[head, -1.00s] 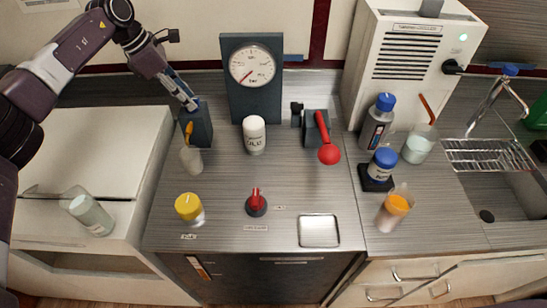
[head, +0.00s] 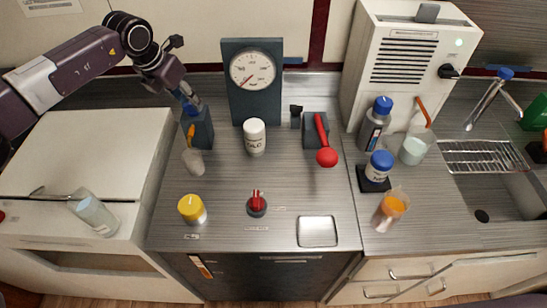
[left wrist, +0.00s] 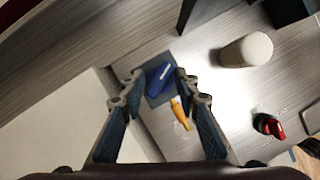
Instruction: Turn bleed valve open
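A dark block with a blue handle (head: 190,110) and a yellow-orange spout (head: 191,134) stands at the left of the counter; it looks like the bleed valve. A small clear cup (head: 193,161) is below the spout. My left gripper (head: 187,97) points down just above the blue handle. In the left wrist view my left gripper (left wrist: 160,82) is open, and the blue handle (left wrist: 158,79) shows between its fingertips, set at a slant. Whether the fingers touch it I cannot tell. My right gripper is not in view.
A gauge panel (head: 240,105) stands right of the block, with a white canister (head: 254,139) in front. The front middle counter is mostly clear.

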